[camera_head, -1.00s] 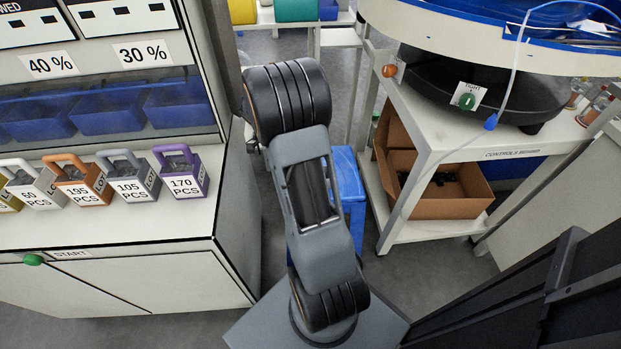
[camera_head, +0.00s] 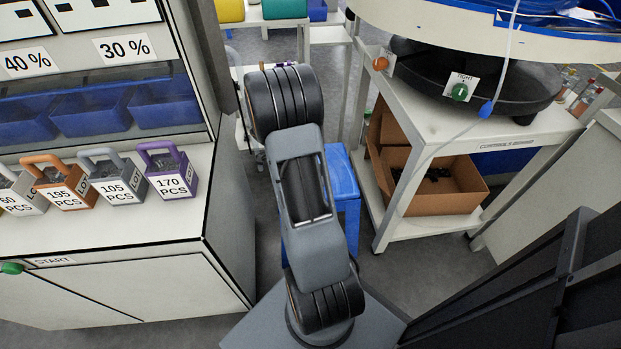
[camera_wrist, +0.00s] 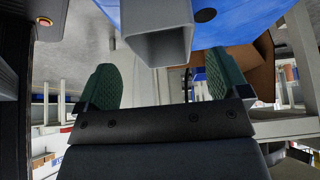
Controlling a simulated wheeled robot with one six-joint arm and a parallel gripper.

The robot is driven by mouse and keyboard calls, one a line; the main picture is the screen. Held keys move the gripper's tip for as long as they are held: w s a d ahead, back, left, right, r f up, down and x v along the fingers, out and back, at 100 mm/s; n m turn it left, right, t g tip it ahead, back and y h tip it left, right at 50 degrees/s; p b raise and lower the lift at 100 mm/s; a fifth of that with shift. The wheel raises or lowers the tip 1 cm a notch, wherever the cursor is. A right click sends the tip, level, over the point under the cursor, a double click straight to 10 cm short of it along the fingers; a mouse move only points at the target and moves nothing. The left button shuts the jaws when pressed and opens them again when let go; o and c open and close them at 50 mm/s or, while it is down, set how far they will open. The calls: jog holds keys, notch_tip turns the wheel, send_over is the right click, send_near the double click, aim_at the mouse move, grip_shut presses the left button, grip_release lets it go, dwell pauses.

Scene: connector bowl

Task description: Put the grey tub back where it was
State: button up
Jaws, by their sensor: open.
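The grey tub (camera_head: 117,187), labelled 105 PCS, stands upright on the counter at the left of the head view. It is between the orange tub (camera_head: 67,185) and the purple tub (camera_head: 172,175). My gripper (camera_wrist: 160,62) shows in the wrist view with its two green-padded fingers wide apart. A light grey, square, hollow-looking part (camera_wrist: 157,28) shows above and between the fingers; I cannot tell what it is or how near it is. My gripper is hidden behind my arm in the head view, away from the counter tubs.
A blue stool (camera_head: 341,175) stands behind my arm. A white cart (camera_head: 440,115) with an open cardboard box (camera_head: 440,190) is at the right. Blue bins (camera_head: 92,112) sit behind the counter tubs. Grey floor shows between the counter and cart.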

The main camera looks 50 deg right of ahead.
jog(key=b+x, duration=0.1)
jog(key=x, duration=0.4)
jog(key=shift+w+d+b, duration=0.1)
jog(key=shift+b, duration=0.25)
jog(key=shift+c, duration=0.3)
jog(key=shift+r, duration=0.1)
jog(key=c, duration=1)
